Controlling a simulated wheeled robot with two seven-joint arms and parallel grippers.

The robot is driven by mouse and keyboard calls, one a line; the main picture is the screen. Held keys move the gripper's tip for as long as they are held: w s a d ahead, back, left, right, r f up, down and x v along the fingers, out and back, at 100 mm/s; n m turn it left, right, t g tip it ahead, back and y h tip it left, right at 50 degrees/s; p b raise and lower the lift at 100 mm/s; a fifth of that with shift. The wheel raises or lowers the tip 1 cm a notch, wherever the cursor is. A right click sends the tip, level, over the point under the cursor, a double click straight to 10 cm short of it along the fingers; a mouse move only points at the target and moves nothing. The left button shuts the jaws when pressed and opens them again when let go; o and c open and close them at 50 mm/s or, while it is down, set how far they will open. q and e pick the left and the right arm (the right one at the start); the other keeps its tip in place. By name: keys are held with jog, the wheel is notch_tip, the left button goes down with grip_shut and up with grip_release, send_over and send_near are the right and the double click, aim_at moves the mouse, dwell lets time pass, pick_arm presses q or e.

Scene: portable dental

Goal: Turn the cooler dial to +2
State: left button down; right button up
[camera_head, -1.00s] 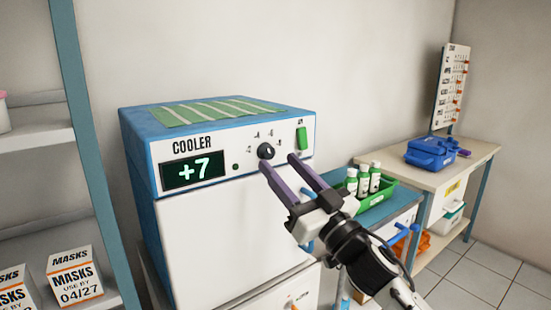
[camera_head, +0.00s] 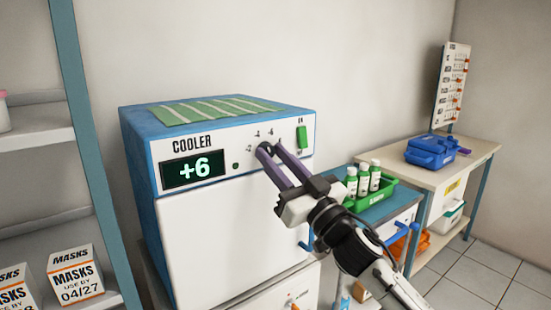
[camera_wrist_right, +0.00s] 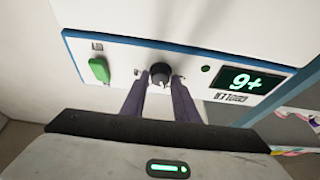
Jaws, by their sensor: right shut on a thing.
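The cooler (camera_head: 230,220) is a white and blue box with a front panel. The round black dial (camera_wrist_right: 160,70) sits on the panel between the display and a green switch (camera_head: 301,138). My right gripper (camera_head: 269,147) has its purple fingers on either side of the dial, shut on it, and mostly hides it in the head view. In the right wrist view, the right gripper's fingertips (camera_wrist_right: 160,77) flank the dial. My left gripper is not in view.
A blue case (camera_head: 431,151) rests on a bench farther right. Shelves with mask boxes (camera_head: 75,274) stand at the left. A striped green cloth (camera_head: 215,110) lies on the cooler.

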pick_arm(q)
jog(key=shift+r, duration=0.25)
pick_arm(e)
jog(key=shift+n, duration=0.3)
jog(key=shift+n+g+y+p, duration=0.3)
jog(key=shift+n+p, duration=0.1)
jog(key=shift+w+d+r+n+g+y+p, duration=0.15)
jog(key=shift+n+g+y+p, duration=0.25)
jog(key=shift+n, duration=0.6)
jog(key=n+g+y+p, duration=0.1)
jog(key=n+p, duration=0.1)
jog(key=n, duration=0.1)
jog(key=shift+n+g, duration=0.3)
jog(key=shift+n, duration=0.1)
jog(key=shift+d+n+g+y+p, duration=0.1)
jog(key=shift+n+g+y+p, duration=0.45)
jog(key=shift+n, duration=0.65)
jog(key=n+g+p, duration=0.1)
jog(key=n, duration=0.2)
jog(key=shift+p, duration=0.4)
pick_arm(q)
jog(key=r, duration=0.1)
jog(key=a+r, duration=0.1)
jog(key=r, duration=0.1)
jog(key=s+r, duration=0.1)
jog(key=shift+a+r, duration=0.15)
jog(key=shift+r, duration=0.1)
pick_arm(e)
jog(key=shift+n+g, duration=0.45)
jog(key=shift+n, duration=0.15)
